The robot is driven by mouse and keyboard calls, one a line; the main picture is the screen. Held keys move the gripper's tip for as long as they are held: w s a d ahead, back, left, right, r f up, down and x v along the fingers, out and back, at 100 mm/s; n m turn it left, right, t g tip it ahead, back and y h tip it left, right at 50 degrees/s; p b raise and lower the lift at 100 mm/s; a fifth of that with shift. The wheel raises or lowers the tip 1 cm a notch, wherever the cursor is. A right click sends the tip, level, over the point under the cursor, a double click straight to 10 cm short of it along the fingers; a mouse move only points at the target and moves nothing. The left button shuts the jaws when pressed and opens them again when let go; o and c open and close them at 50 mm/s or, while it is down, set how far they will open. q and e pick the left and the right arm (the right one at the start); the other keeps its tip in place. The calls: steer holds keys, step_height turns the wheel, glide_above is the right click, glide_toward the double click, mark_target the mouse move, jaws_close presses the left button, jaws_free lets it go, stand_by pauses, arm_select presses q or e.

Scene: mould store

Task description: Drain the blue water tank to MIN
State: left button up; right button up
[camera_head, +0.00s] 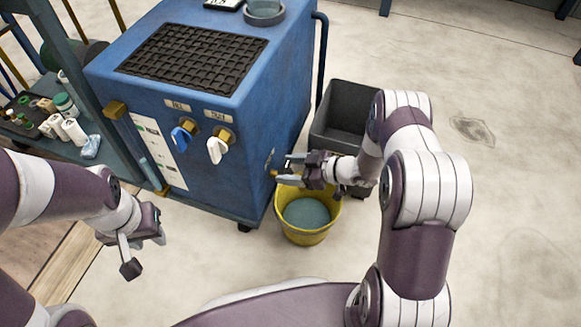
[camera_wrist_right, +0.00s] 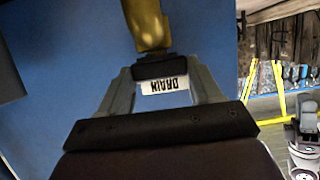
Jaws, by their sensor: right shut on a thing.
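The blue water tank (camera_head: 235,130) is a blue cabinet with a black grating on top. Its front has a white panel (camera_head: 160,150) with green marks, too small to read. My right gripper (camera_head: 287,170) is at the tank's right side, shut on the dark handle (camera_wrist_right: 152,69) of the brass drain valve (camera_wrist_right: 148,22). A DRAIN label (camera_wrist_right: 165,86) shows upside down between the fingers. A yellow bucket (camera_head: 306,236) holding greenish liquid stands below that gripper. My left gripper (camera_head: 146,253) is open and empty, in front of the tank at lower left.
A blue-handled tap (camera_head: 181,135) and a white-handled tap (camera_head: 217,149) are on the tank's front. A dark grey bin (camera_head: 340,112) stands behind the bucket. A shelf with bottles (camera_head: 65,104) is at the left. The floor at the right is clear.

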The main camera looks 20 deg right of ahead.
steer(key=o, duration=0.8)
steer(key=shift+d, duration=0.1)
steer(key=p+v, duration=0.6)
steer(key=v, duration=0.6)
steer(key=shift+s+d+p, duration=0.2)
steer(key=shift+s+p, duration=0.05)
steer(key=shift+p, duration=0.05)
steer(key=shift+f, duration=0.1)
